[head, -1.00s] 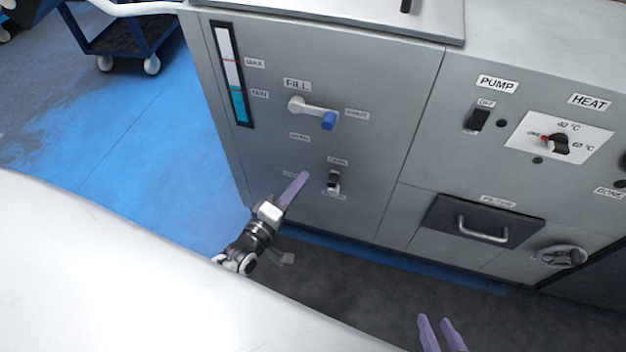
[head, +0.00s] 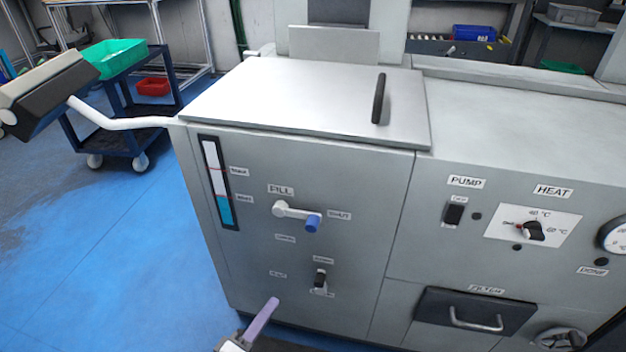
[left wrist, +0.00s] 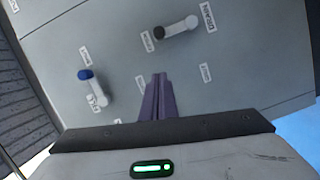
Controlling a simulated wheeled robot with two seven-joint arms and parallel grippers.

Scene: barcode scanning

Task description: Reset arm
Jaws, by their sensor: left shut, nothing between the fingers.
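My left gripper (head: 265,318) shows at the bottom of the head view, with purple fingers, in front of the lower part of a grey machine's front panel (head: 350,190). In the left wrist view its fingers (left wrist: 158,98) are together with nothing between them. They point at the panel, between the blue-tipped fill lever (left wrist: 95,90) and the dark-tipped drain lever (left wrist: 176,28). In the head view the fill lever (head: 298,215) lies to the right toward the SHUT label, and the smaller lever (head: 319,282) is below it. My right gripper is out of the head view.
The machine has a lid (head: 310,95) with a dark handle, a pump switch (head: 454,213), a heat knob (head: 532,230) and a filter drawer (head: 474,310). A cart (head: 125,130) with a green bin (head: 113,58) stands at the left.

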